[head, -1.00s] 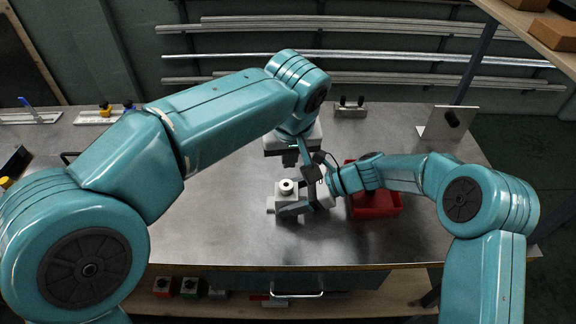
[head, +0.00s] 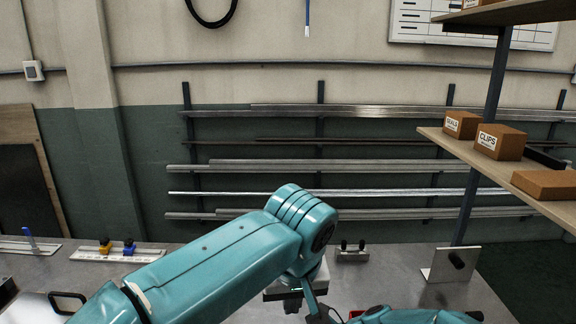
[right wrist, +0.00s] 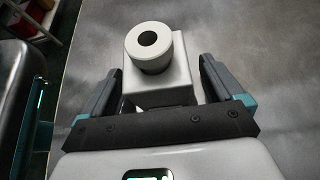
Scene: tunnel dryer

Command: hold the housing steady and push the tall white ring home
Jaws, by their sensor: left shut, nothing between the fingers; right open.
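In the right wrist view, the tall white ring (right wrist: 149,47) is a short cylinder with a dark round hole. It stands up from the top of the light grey, box-shaped housing (right wrist: 152,97). How deep it sits cannot be told. My right gripper (right wrist: 160,70) is open, with one dark finger on each side of the housing; gaps show beside the fingers. In the head view, my left gripper (head: 292,303) is low at the bottom edge, shut and empty, partly cut off. The housing and ring are out of that view.
A metal bench (head: 400,277) spans the bottom of the head view. A small block with two dark knobs (head: 351,252) and an upright metal plate (head: 455,263) stand at its back. Metal bars hang on the wall behind. A shelf with boxes (head: 500,141) juts in at right.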

